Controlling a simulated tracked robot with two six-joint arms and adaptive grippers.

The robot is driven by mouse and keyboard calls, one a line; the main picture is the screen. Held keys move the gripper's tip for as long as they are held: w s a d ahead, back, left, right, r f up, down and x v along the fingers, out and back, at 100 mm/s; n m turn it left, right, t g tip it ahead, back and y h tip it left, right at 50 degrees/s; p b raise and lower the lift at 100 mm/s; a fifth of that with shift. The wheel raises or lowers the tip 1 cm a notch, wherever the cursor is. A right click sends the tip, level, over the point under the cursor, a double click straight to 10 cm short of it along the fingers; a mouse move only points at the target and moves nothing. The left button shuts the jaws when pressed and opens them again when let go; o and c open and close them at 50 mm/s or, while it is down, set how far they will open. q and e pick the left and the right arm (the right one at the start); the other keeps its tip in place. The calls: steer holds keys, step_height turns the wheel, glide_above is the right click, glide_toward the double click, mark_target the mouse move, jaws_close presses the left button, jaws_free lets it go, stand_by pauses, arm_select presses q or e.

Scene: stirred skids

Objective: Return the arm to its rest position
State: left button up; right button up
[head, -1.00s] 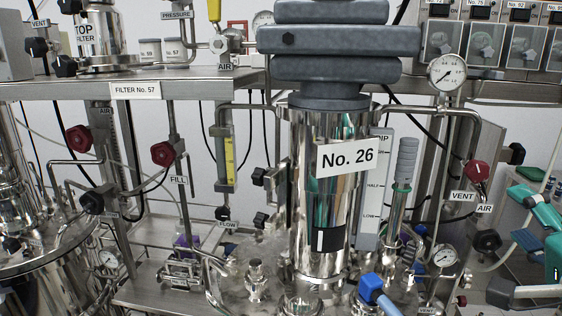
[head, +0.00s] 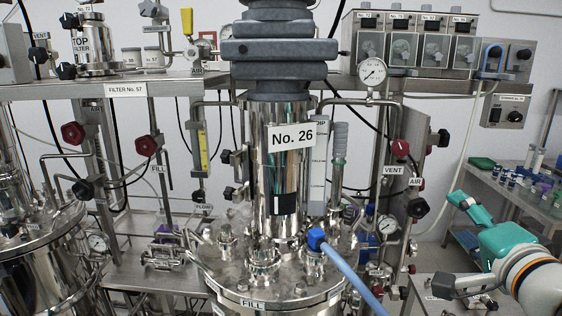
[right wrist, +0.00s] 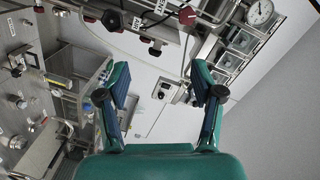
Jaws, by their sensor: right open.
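My right gripper (head: 458,246) is at the lower right of the head view, with a teal body and fingers pointing left. It is apart from the steel vessel marked No. 26 (head: 264,175). In the right wrist view the two fingers of my right gripper (right wrist: 159,82) stand wide apart with nothing between them. Beyond them are a pale wall and a small control box (right wrist: 168,91). My left gripper is not in view.
The vessel's lid (head: 235,270) carries several fittings and a blue hose (head: 350,272), left of my right arm. A VENT/AIR valve post (head: 412,165) stands close behind the gripper. A side table (head: 510,190) holds small bottles at the far right.

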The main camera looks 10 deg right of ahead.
steer(key=w+a+f+n+g+y, duration=0.15)
steer(key=w+f, duration=0.25)
steer(key=f, duration=0.5)
steer(key=w+a+f+n+g+y, duration=0.1)
steer(key=w+a+f+g, duration=0.3)
steer(key=f, duration=0.6)
steer(key=a+f+n+g+y, duration=0.1)
steer(key=a+f+n, duration=0.15)
steer(key=f, duration=0.55)
steer(key=a+f+n+g+y, duration=0.1)
steer(key=a+f+g, duration=0.15)
steer(key=f, duration=0.65)
steer(key=s+a+f+n+g+y, duration=0.1)
steer(key=s+a+f+n+g, duration=0.2)
steer(key=f, duration=0.5)
steer(key=s+a+f+y, duration=0.1)
steer(key=s+a+f, duration=0.3)
steer(key=f, duration=0.3)
steer(key=s+a+f+n+g+y, duration=0.2)
steer(key=s+a+f+n, duration=0.3)
steer(key=s+a+f, duration=0.3)
steer(key=s+f+g, duration=0.1)
steer(key=s, duration=0.3)
steer(key=shift+a+n+g, duration=0.3)
steer(key=shift+n+g, duration=0.1)
steer(key=c, duration=0.5)
steer(key=shift+o, duration=0.2)
steer(key=shift+w+a, duration=0.1)
steer(key=shift+w, duration=0.05)
